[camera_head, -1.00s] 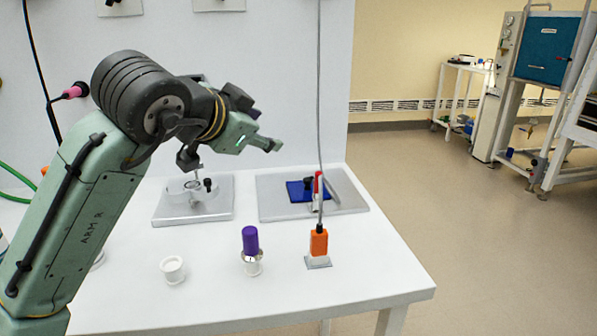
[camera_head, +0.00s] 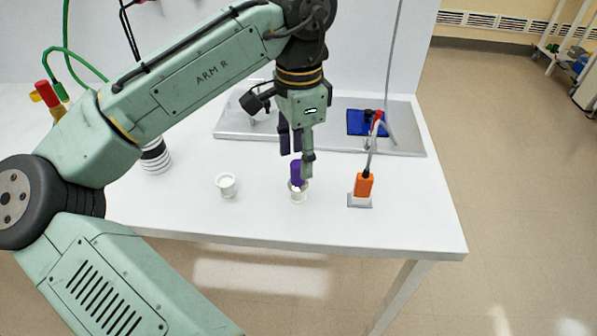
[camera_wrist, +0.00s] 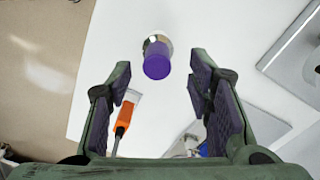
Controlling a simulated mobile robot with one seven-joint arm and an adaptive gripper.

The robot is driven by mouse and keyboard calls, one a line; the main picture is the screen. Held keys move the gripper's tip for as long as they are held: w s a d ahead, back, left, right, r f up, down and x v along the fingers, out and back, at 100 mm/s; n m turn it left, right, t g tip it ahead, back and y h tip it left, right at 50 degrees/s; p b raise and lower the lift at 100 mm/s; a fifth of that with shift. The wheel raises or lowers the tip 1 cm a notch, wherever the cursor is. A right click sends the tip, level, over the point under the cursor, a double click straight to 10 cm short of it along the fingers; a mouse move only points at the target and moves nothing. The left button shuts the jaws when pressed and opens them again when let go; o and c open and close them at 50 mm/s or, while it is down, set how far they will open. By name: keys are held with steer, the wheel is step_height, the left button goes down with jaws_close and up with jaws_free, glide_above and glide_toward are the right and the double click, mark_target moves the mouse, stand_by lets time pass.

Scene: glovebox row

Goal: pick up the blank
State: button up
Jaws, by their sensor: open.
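The blank appears to be the purple cylinder (camera_head: 297,172). It stands upright in a small white holder (camera_head: 298,197) near the front of the white table. In the wrist view the purple cylinder (camera_wrist: 157,64) shows between and just beyond my open fingertips, with the holder's shiny rim (camera_wrist: 157,38) behind it. My gripper (camera_head: 298,158) points down right at the cylinder's upper part, and one finger partly covers it in the head view. The jaws (camera_wrist: 160,78) are apart with nothing held. Whether a finger touches the cylinder I cannot tell.
Behind is a grey plate (camera_head: 405,140) with a blue pad (camera_head: 358,122). The table front (camera_head: 400,225) is clear.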

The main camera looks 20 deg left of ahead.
mark_target(298, 163)
step_height(298, 163, down, 4)
steer(key=shift+s+f+p, duration=0.1)
steer(key=shift+s+p, duration=0.05)
steer(key=shift+p, duration=0.2)
steer(key=shift+c, duration=0.3)
jaws_close()
